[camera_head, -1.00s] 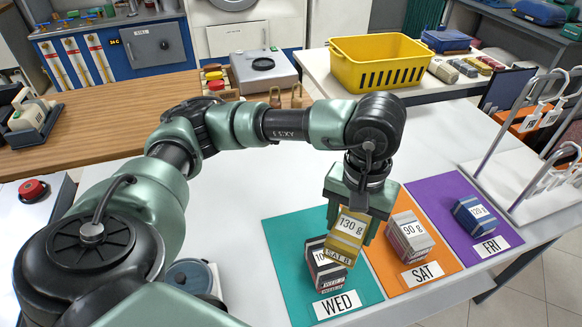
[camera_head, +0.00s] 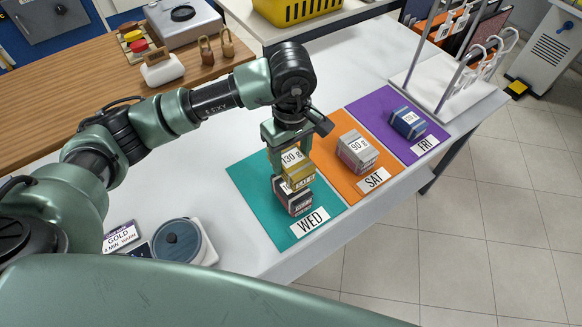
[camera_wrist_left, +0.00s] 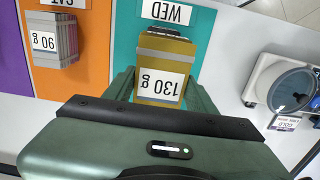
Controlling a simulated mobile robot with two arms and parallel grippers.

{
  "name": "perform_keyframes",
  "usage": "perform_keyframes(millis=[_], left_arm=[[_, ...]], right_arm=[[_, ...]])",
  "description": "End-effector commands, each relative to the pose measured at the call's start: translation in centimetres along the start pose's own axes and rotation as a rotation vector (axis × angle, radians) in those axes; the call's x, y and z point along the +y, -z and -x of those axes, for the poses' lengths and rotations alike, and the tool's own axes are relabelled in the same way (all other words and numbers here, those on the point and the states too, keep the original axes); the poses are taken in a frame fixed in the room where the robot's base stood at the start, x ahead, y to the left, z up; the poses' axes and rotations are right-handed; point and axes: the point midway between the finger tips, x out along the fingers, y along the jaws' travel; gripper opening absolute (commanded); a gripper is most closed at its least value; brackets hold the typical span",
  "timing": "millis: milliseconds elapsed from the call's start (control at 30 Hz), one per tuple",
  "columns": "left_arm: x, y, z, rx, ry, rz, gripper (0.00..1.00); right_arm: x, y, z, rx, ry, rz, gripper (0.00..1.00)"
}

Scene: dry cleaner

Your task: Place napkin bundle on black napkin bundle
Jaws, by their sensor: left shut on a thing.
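The yellow-gold napkin bundle (camera_head: 300,181), labelled 130 g, is between the fingers of my left gripper (camera_head: 287,160). It also shows in the left wrist view (camera_wrist_left: 164,58), gripped between the green fingers (camera_wrist_left: 162,92). The black napkin bundle (camera_head: 295,204), with a white label and pale bands, lies on the teal WED mat (camera_head: 250,190). The gold bundle is right above the black one in the head view and hides its top. I cannot tell whether they touch. In the wrist view only a dark edge shows past the gold bundle. My right gripper is out of view.
A grey 90 g bundle (camera_head: 357,151) lies on the orange SAT mat (camera_head: 338,132), and a blue bundle (camera_head: 408,123) on the purple FRI mat (camera_head: 378,105). A round-topped scale (camera_head: 180,242) stands at front left. A rack (camera_head: 450,80) stands at the far right. White table is clear behind the mats.

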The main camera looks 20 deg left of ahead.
Motion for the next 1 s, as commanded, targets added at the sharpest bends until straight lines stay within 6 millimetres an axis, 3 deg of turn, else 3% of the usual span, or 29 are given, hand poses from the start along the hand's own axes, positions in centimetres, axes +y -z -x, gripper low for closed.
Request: perform_keyframes(millis=[500, 933, 967, 1000], left_arm=[[0.0, -0.1, -6.0, -0.001, 0.002, 0.0, 0.11], [0.0, 0.0, -6.8, 0.001, -0.001, -0.001, 0.11], [0.0, 0.0, -6.6, 0.001, 0.0, -0.001, 0.64], [0.0, 0.0, -6.6, 0.001, 0.0, -0.001, 0.75]], right_arm=[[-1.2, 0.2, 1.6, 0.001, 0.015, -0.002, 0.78], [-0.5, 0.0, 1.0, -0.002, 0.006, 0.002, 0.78], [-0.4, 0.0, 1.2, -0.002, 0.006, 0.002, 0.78], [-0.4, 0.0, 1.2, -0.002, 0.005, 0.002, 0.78]])
